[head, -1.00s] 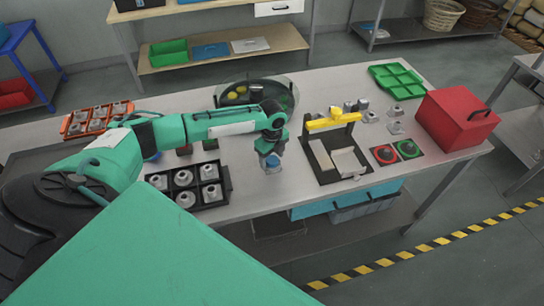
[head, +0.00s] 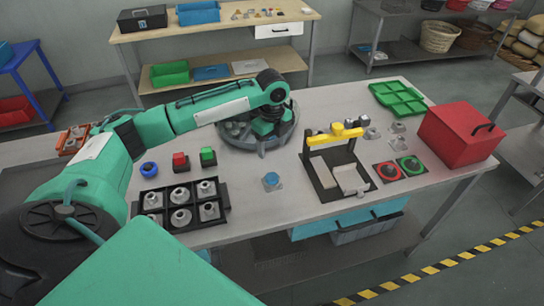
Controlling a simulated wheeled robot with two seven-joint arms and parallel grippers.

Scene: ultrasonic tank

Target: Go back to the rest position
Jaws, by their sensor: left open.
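My left arm reaches in from the left, and my left gripper (head: 268,128) hangs above the round grey tank (head: 262,148) at the back middle of the table. The gripper is open; its fingers are small and partly lost against the tank, and it hides part of the tank's inside. A blue button on a small grey plate (head: 272,181) stands on the table in front of the tank, clear of the gripper. My right gripper is not in view.
A black tray (head: 226,212) of metal parts, red and green blocks (head: 180,162) and a blue ring (head: 149,169) lie at left. A stand with a yellow bar (head: 332,137), red box (head: 459,134) and green tray (head: 398,100) are at right.

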